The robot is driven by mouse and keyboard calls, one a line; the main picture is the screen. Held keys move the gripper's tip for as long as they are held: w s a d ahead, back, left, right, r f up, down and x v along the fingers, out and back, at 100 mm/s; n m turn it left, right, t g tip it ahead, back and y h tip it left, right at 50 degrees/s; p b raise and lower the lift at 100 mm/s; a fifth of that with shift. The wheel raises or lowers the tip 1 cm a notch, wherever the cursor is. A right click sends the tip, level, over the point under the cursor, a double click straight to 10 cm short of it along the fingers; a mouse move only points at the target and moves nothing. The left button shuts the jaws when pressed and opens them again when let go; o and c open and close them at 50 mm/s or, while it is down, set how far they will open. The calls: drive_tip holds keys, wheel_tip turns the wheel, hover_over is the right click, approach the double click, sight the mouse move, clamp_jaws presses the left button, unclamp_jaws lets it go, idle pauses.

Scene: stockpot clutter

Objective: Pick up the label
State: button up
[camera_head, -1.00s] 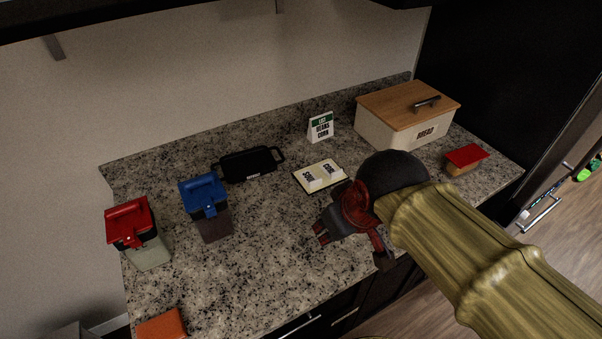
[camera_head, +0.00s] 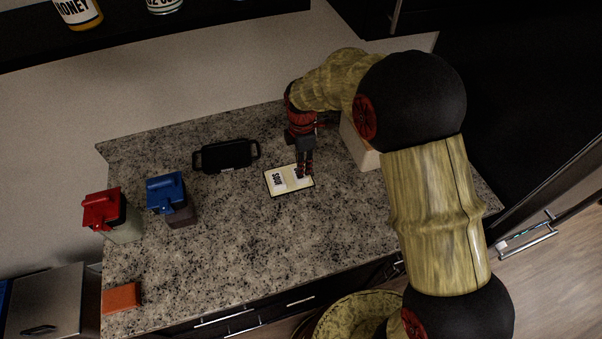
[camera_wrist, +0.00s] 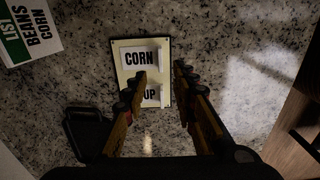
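Two white labels stand on a cream board (camera_head: 296,188) with a dark edge on the counter. My gripper (camera_head: 305,172) points down over the board's right part. In the wrist view, my gripper (camera_wrist: 160,74) is open, with its fingertips apart and nothing seen held between them. Contact with a label cannot be told.
A list card (camera_wrist: 30,30) reading BEANS and CORN stands nearby. A black pan (camera_head: 226,156), a blue-lidded container (camera_head: 167,191), a red-lidded container (camera_head: 103,209) and an orange block (camera_head: 121,298) are to the left. A bread box (camera_head: 358,147) is partly behind my arm. The front counter is clear.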

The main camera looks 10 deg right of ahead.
sight(303, 179)
drive_tip(key=f, duration=0.7)
drive_tip(key=shift+d+f+b, duration=0.2)
drive_tip(key=shift+f+b, duration=0.1)
drive_tip(key=shift+b, duration=0.05)
clamp_jaws()
